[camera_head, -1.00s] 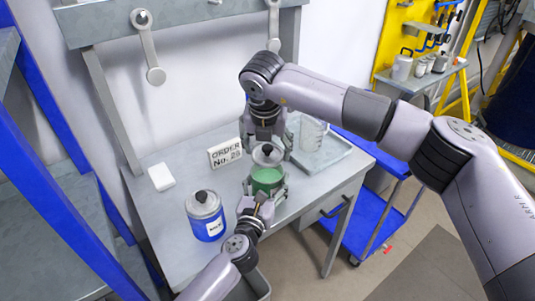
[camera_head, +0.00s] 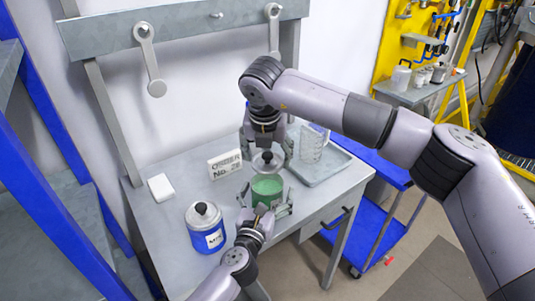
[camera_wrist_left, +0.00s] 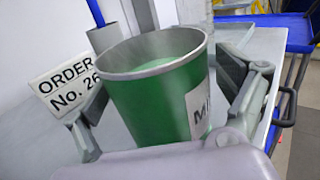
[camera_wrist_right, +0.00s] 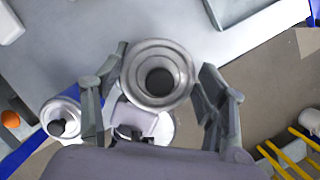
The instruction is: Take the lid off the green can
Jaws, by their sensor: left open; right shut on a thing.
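The green can (camera_head: 267,190) stands upright on the workbench. In the left wrist view the can (camera_wrist_left: 160,100) has an open top, with pale green inside and a white label partly hidden. Its metal lid (camera_head: 267,163), with a dark knob, is above the can, held by my right gripper (camera_head: 268,153). In the right wrist view the lid (camera_wrist_right: 158,75) sits between the fingers and hides much of what is below. My left gripper (camera_head: 264,204) is open, its fingers on either side of the can; contact is hard to judge.
A blue can (camera_head: 206,228) with its lid on stands at the left front. An order sign (camera_head: 225,164) and a white block (camera_head: 161,187) are behind. A tray (camera_head: 325,172) with a clear container (camera_head: 312,143) lies at the right. A blue cart (camera_head: 370,225) stands beside the bench.

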